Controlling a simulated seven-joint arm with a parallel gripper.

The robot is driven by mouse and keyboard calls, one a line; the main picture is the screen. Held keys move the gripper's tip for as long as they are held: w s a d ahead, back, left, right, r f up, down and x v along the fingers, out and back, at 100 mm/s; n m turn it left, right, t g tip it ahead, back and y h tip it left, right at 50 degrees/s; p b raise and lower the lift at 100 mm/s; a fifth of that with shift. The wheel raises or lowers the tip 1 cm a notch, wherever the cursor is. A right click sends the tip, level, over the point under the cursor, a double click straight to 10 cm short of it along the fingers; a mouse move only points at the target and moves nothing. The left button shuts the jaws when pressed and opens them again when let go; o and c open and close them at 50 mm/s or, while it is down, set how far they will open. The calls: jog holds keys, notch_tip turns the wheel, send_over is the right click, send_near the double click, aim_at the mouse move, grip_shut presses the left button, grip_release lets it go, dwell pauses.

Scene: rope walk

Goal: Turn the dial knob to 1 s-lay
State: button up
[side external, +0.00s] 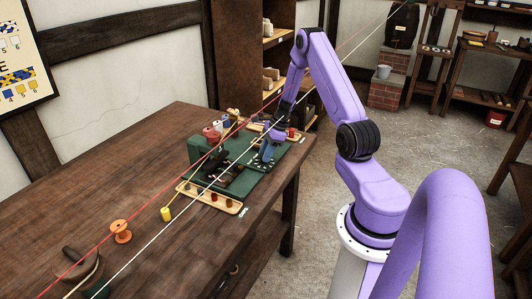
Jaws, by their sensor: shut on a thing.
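The green machine (235,184) stands near the right end of the wooden table, with dark fittings on top. My gripper (265,158) points down at its right part and is shut on the dial knob, among small white marks on the green panel. The knob is mostly hidden by the fingers and very small here. I cannot read its setting or the 1 s-lay mark.
A wooden tray with dark red pegs (211,198) lies along the machine's front edge. Red, yellow and white strands cross the scene diagonally in front of it. An orange spool (120,231) and a yellow piece (167,213) are left. The table's left part (100,180) is mostly bare.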

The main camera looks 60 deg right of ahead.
jog(key=n+g, duration=0.1)
jog(key=n, duration=0.2)
jog(key=shift+w+d+n+y, duration=0.1)
jog(key=shift+n+y, duration=0.2)
jog(key=shift+y, duration=0.1)
jog(key=shift+n+g+y, duration=0.3)
jog(key=shift+n+g, duration=0.5)
jog(key=shift+n, duration=1.2)
jog(key=o, duration=1)
jog(key=shift+o, duration=0.2)
jog(key=shift+r, duration=0.1)
jog(key=v, duration=1.7)
jog(key=shift+r, duration=0.2)
